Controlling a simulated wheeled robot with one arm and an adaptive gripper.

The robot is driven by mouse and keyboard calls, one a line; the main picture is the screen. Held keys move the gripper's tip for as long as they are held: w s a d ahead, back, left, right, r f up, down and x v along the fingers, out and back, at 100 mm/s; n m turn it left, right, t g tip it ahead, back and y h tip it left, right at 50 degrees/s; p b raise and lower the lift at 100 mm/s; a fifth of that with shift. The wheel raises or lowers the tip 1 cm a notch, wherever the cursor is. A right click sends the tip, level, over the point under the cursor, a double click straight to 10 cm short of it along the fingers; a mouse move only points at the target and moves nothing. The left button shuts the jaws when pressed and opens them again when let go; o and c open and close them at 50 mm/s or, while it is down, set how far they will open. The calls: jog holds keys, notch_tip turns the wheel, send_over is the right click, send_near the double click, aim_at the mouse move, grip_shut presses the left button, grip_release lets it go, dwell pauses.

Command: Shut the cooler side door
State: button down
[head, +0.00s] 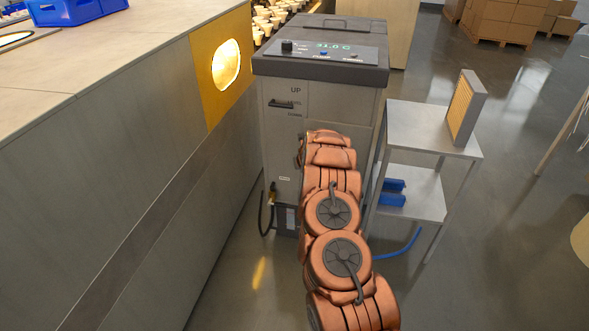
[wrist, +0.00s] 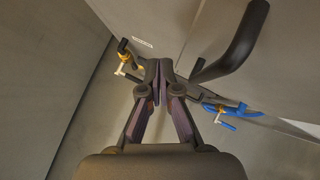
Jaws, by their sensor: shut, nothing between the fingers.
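The cooler (head: 290,150) is a grey cabinet with a dark top and a lit display, standing beside the long bench. Its grey front panels also show in the wrist view (wrist: 160,22). A dark curved handle bar (wrist: 237,45) stands out from the panel, to the right of my gripper (wrist: 160,68). My gripper is shut and empty, its fingertips close in front of the panels and left of the bar. I cannot tell whether it touches either. In the head view my arm hides the gripper and the cooler's lower right front. How far the side door stands open cannot be told.
A metal shelf cart (head: 415,128) with an upright filter panel (head: 466,108) stands close to the cooler's right. A brass valve (head: 271,193) with a dark hose is at lower left. A blue hose (head: 402,245) lies at right. The floor (head: 500,270) at right is open.

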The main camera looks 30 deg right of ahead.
jog(key=s+a+r+b, duration=0.2)
jog(key=s+a+r, duration=0.3)
jog(key=r, duration=0.2)
jog(key=shift+a, duration=0.15)
dwell(0.6)
jog(key=shift+s, duration=0.1)
